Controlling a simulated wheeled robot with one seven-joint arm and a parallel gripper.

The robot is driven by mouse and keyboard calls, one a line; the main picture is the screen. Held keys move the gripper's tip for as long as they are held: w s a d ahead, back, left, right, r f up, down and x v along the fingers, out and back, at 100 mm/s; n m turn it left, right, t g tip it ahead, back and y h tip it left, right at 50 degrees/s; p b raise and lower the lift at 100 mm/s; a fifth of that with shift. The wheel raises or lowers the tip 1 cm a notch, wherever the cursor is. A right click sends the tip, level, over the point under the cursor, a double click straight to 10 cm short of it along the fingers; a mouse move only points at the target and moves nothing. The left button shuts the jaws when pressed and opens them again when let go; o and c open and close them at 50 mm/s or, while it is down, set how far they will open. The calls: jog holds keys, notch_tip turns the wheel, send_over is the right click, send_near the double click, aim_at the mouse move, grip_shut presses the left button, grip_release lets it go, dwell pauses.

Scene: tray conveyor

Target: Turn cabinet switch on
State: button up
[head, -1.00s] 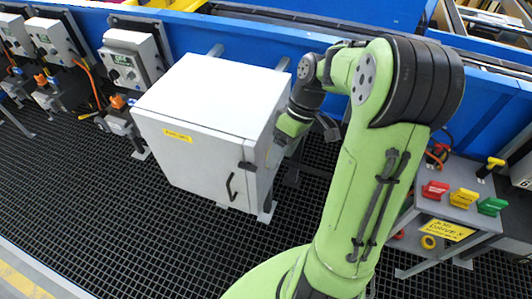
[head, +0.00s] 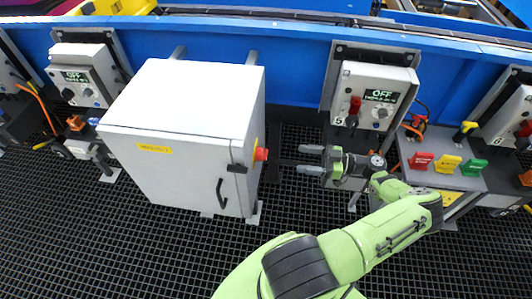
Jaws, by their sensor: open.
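The white cabinet (head: 176,150) stands left of centre in the head view, with its door shut and a black handle on the front. A red knob (head: 261,154) on a yellow plate sticks out of its right side; this looks like the cabinet switch, and its exact setting is too small to tell. My gripper (head: 305,160) is to the right of the red knob and points left at it. Its two grey fingers are apart with nothing between them. A gap is visible between the fingertips and the knob.
A switch box marked 5 with an OFF label (head: 372,100) is mounted behind my gripper. A stand with red, yellow and green handles (head: 449,166) is at the right. A blue conveyor wall (head: 290,60) runs along the back. The dark grating floor in front is clear.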

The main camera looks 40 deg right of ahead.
aim_at(263, 154)
jog(key=x, duration=1.2)
jog(key=shift+w+a, duration=0.1)
jog(key=c, duration=1.1)
jog(key=shift+o, duration=0.2)
